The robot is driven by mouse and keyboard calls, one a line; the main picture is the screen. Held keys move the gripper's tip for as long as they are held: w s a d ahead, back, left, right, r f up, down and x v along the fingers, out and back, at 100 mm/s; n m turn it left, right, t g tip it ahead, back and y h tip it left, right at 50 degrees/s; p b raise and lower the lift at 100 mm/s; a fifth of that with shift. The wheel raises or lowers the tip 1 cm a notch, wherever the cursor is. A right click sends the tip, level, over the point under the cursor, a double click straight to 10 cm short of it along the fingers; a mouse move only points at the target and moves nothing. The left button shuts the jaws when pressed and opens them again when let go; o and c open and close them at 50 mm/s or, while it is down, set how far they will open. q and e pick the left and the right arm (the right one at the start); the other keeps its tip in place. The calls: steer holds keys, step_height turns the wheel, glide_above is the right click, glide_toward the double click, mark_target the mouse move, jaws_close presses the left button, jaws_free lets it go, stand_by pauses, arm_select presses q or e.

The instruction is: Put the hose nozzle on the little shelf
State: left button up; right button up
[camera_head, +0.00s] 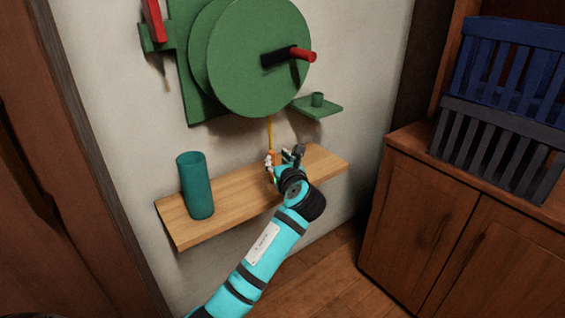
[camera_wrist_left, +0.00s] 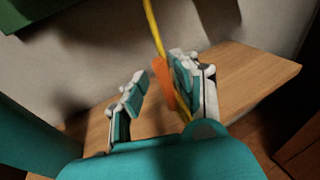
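The orange hose nozzle (camera_head: 272,155) hangs on a thin yellow hose (camera_head: 269,130) below the green reel. In the left wrist view the nozzle (camera_wrist_left: 162,76) is between the fingers, close to the right-hand finger, with a gap to the left-hand one. My left gripper (camera_head: 283,160) is open in front of the wooden shelf (camera_head: 240,195); it also shows in the left wrist view (camera_wrist_left: 157,88). The fingers partly hide the nozzle's lower part. I cannot tell whether it touches the shelf. My right gripper is not in view.
A teal cylinder (camera_head: 196,187) stands on the shelf's left part; the right end is bare. The green reel (camera_head: 250,70) with a red-ended crank (camera_head: 303,55) and a small green ledge (camera_head: 322,109) are above. A wooden cabinet (camera_head: 420,230) with crates (camera_head: 490,145) stands right.

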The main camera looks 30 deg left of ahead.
arm_select(q)
steer(key=s+d+f+n+g+h, duration=0.1)
steer(key=s+d+f+n+h, duration=0.4)
steer(key=s+f, duration=0.3)
steer(key=s+d+f+n+g+h, duration=0.1)
steer(key=s+d+f+n+h, duration=0.1)
steer(key=s+d+f+n, duration=0.5)
steer(key=s+d+f+n+h, duration=0.2)
steer(key=s+d+n+h, duration=0.1)
steer(key=s+n, duration=0.3)
steer(key=s+d+f+n+g+h, duration=0.1)
steer(key=s+d+n, duration=0.3)
steer(key=s, duration=0.6)
steer(key=shift+s+f+n+g+h+p, duration=0.35)
steer(key=shift+f+n+h, duration=0.2)
steer(key=shift+n+h, duration=0.5)
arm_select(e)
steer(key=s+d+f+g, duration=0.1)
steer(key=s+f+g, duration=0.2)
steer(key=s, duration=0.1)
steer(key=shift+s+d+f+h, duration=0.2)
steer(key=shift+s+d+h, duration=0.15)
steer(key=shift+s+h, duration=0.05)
arm_select(q)
steer(key=shift+w+f, duration=0.1)
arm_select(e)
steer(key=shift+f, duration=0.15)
